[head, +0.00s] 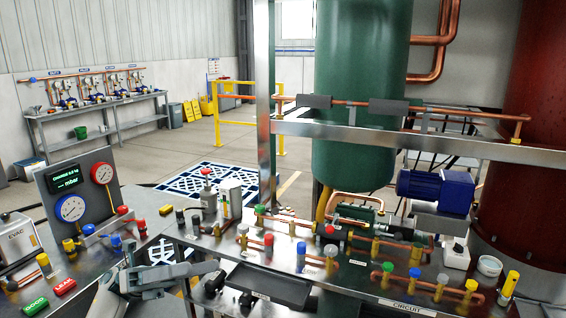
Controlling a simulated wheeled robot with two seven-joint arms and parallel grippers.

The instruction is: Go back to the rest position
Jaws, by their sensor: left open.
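My left gripper (166,265) is grey and shows at the bottom left, at the near edge of the benches. It is open, and I see nothing between its fingers. It is in front of the gap between the left bench (95,268) and the circuit bench (350,292). Part of its forearm is cut off by the lower picture edge. My right gripper does not show.
The left bench carries a gauge panel (88,196), a white EVAC box (18,240), and green (36,305) and red (64,287) buttons. A dark tray (268,287), copper tubes and coloured valves crowd the circuit bench. A metal post (264,100) rises behind.

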